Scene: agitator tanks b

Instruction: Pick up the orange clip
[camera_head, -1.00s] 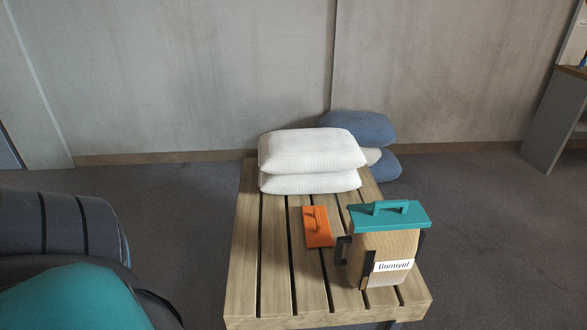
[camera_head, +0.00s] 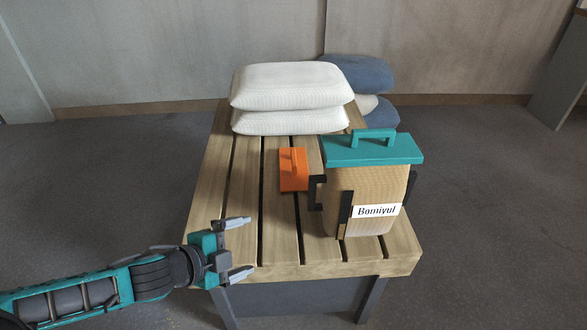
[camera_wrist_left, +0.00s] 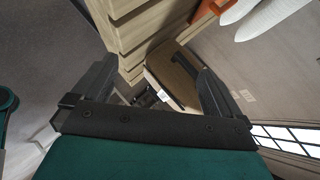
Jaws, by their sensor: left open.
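The orange clip (camera_head: 293,170) lies on the slatted wooden table (camera_head: 222,190), left of a tan container with a teal lid. My left gripper (camera_head: 240,248) is open and empty by the table's front left corner, short of the clip and to its left. In the left wrist view, the open fingers of the left gripper (camera_wrist_left: 155,90) frame the table side and the container. A piece of orange, probably the clip (camera_wrist_left: 207,10), shows at the top edge there. My right gripper is not in view.
The tan container (camera_head: 365,195), labelled Bomiyul, has dark side handles and stands close to the clip's right. Two white sacks (camera_head: 292,88) are stacked behind the clip. Blue sacks (camera_head: 360,75) lie behind the table. The slats left of the clip are bare.

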